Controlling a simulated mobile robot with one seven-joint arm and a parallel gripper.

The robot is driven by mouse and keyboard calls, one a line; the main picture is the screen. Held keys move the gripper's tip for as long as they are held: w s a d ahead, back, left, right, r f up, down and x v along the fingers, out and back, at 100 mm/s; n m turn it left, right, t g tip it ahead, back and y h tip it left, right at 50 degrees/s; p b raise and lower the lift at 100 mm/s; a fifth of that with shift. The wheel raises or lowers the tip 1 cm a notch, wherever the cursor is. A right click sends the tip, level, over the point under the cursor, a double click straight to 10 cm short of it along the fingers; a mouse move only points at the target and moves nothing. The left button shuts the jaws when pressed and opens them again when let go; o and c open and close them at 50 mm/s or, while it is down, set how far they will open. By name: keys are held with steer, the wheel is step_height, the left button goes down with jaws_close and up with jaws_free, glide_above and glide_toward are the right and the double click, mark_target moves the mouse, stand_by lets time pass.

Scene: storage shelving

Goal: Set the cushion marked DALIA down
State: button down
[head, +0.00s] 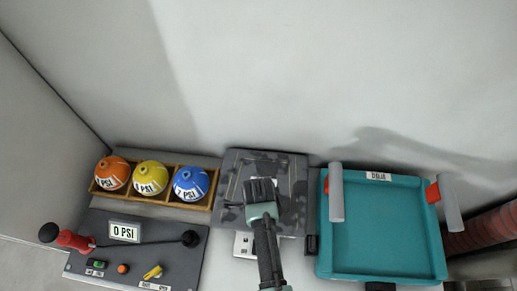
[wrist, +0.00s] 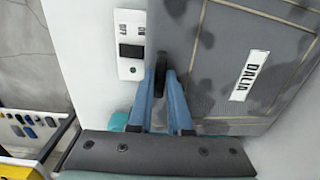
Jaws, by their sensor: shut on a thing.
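The cushion marked DALIA is a flat grey camouflage square (head: 290,165), seen in the head view just right of the balls. In the wrist view the cushion (wrist: 205,100) fills the upper right, with its white DALIA label facing the camera. My gripper (wrist: 161,75) is shut at the cushion's left edge, on what looks like a dark tab there. In the head view my gripper (head: 261,192) covers the cushion's middle. I cannot tell whether the cushion's underside touches the surface below.
A teal tray (head: 385,277) with grey rollers and a small label stands right of the cushion. Orange, yellow and blue balls (head: 190,183) sit in a wooden rack at left. A grey control panel (head: 190,262) reads 0 PSI. A white switch plate (wrist: 131,45) is beside the cushion.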

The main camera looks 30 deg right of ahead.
steer(key=c, duration=0.8)
jaws_free()
steer(key=shift+c, duration=0.2)
